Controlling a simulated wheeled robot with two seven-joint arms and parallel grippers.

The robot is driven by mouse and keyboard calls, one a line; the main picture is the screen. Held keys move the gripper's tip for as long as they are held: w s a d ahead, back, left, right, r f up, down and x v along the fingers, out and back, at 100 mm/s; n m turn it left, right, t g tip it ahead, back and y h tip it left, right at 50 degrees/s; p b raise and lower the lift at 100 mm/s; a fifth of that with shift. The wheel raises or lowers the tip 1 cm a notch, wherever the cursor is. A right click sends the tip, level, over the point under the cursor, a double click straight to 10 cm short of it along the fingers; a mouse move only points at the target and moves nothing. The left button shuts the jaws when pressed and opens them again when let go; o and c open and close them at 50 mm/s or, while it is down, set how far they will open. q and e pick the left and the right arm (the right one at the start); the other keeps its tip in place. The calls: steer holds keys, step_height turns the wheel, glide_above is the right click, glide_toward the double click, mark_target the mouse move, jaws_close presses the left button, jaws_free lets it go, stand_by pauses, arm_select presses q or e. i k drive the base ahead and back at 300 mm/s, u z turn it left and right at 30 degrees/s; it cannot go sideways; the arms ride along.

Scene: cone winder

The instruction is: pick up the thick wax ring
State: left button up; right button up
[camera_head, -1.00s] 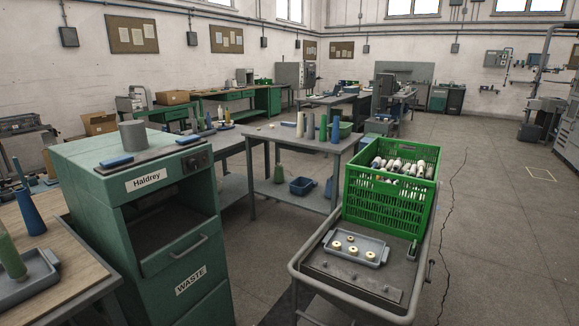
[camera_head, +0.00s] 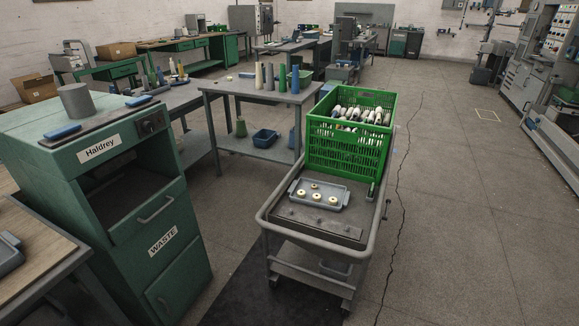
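Several small cream rings with dark centres lie in a grey tray (camera_head: 340,207) on the near end of a grey cart (camera_head: 262,222). One ring (camera_head: 332,199) is at the tray's right and another ring (camera_head: 302,193) at its left. They look like wax rings, but at this size I cannot tell which is the thick one. Neither of my grippers shows in the head view.
A green crate (camera_head: 345,150) of bobbins stands on the cart behind the tray. A green cabinet (camera_head: 60,165) marked Haldrey and WASTE stands at the left. A table (camera_head: 240,90) with cones is behind. Open floor (camera_head: 460,220) lies to the right.

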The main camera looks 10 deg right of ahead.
mark_target(316, 197)
steer(key=u, duration=0.45)
steer(key=i, duration=1.7)
steer(key=z, duration=0.95)
